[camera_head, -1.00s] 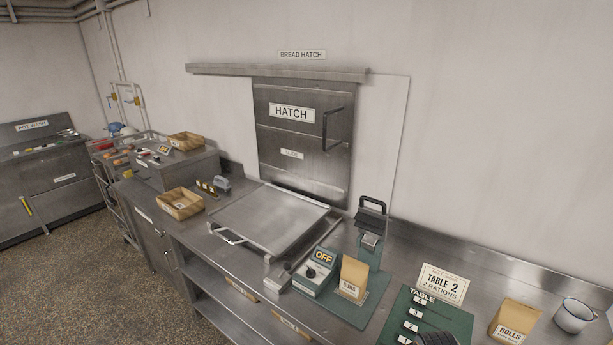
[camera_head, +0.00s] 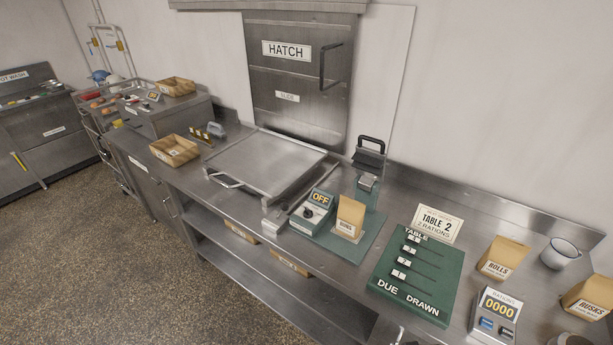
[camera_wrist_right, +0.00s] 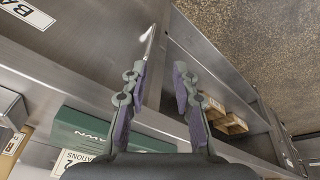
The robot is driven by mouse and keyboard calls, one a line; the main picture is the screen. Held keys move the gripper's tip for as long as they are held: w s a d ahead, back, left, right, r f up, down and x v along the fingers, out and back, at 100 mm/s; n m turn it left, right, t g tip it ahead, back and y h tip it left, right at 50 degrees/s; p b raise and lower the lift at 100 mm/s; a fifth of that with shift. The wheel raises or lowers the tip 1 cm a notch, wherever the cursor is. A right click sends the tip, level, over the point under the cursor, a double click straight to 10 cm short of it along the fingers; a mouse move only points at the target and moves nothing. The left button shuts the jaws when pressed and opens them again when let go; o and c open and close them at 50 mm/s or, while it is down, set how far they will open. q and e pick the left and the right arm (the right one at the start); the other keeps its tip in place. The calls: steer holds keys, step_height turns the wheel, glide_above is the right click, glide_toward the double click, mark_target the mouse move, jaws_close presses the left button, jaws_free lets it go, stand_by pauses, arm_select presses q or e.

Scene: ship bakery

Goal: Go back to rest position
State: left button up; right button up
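My right gripper (camera_wrist_right: 160,82) shows in the right wrist view with its two purple-padded fingers apart and nothing between them. It is by the steel counter's front, with the green board's edge (camera_wrist_right: 85,128) at lower left. It cannot be clearly made out in the head view. My left gripper is not in view. In the head view the green board (camera_head: 418,278) with sliders lies on the counter, behind it a TABLE 2 card (camera_head: 437,223).
A counter device reading 0000 (camera_head: 494,316), paper bags of rolls (camera_head: 503,258) and rusks (camera_head: 586,296), and a white mug (camera_head: 560,254) stand at right.

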steer(key=s+d+f+g+b, duration=0.1)
steer(key=s+f+b, duration=0.25)
steer(key=f, duration=0.95)
steer(key=s+d+f+b, duration=0.15)
steer(key=s+f, duration=0.35)
steer(key=f, duration=0.8)
steer(key=s+f+b, duration=0.4)
steer(key=s+f, duration=0.8)
steer(key=s, duration=0.1)
steer(key=shift+s+f+g, duration=0.25)
steer(key=shift+s+g, duration=0.15)
